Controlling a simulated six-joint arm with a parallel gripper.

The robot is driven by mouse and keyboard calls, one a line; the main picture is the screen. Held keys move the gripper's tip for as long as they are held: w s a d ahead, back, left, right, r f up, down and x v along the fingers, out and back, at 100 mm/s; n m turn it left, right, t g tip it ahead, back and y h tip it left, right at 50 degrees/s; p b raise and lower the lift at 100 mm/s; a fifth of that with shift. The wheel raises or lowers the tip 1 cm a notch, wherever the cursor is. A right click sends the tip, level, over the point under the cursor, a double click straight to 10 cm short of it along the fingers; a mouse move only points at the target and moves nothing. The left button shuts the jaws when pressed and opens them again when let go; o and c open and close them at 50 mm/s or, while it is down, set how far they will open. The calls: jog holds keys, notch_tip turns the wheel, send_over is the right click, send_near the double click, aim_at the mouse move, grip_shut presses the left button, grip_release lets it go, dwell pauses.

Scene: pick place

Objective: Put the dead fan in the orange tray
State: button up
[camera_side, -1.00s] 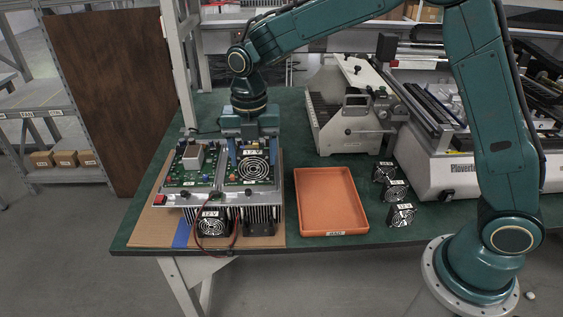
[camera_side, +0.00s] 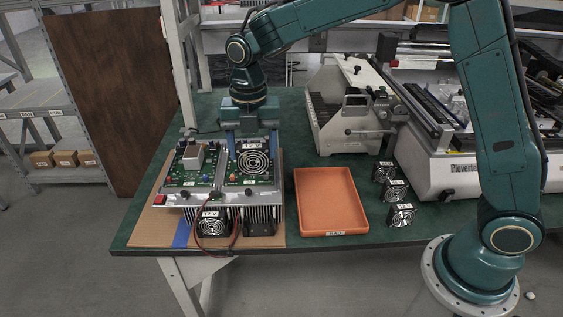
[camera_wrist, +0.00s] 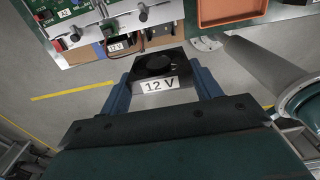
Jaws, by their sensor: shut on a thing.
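My gripper (camera_side: 253,158) is shut on a black fan (camera_side: 254,163) with a white 12 V label, one blue finger on each side. The fan is over the right half of the electronics unit (camera_side: 222,199) at the left of the table; any small gap beneath is hard to judge. In the wrist view the fan (camera_wrist: 158,64) sits level between the fingers, its label towards my wrist. The orange tray (camera_side: 331,205) lies empty on the table, right of the unit. Its corner shows in the wrist view (camera_wrist: 233,9).
Three black fans (camera_side: 395,190) stand in a row right of the tray. Another fan (camera_side: 211,223) is at the unit's front left, with red and black wires nearby. A grey machine (camera_side: 352,125) stands behind the tray. The space above the tray is clear.

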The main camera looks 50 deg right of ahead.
aim_at(253, 145)
jog(key=shift+r, duration=0.25)
jog(key=shift+r, duration=0.75)
jog(key=shift+r, duration=0.95)
jog(key=shift+d, duration=0.1)
jog(key=s+d+f+m, duration=0.2)
jog(key=s+d, duration=0.1)
jog(key=d, duration=0.8)
jog(key=s+d+f+m, duration=0.2)
jog(key=s+d, duration=0.1)
jog(key=d, duration=0.7)
jog(key=shift+s+d+f+m, duration=0.2)
jog(key=shift+d+f+m, duration=0.1)
jog(key=shift+d, duration=0.1)
notch_tip(253, 145, down, 20)
jog(key=shift+r, duration=0.1)
jog(key=shift+f, duration=0.2)
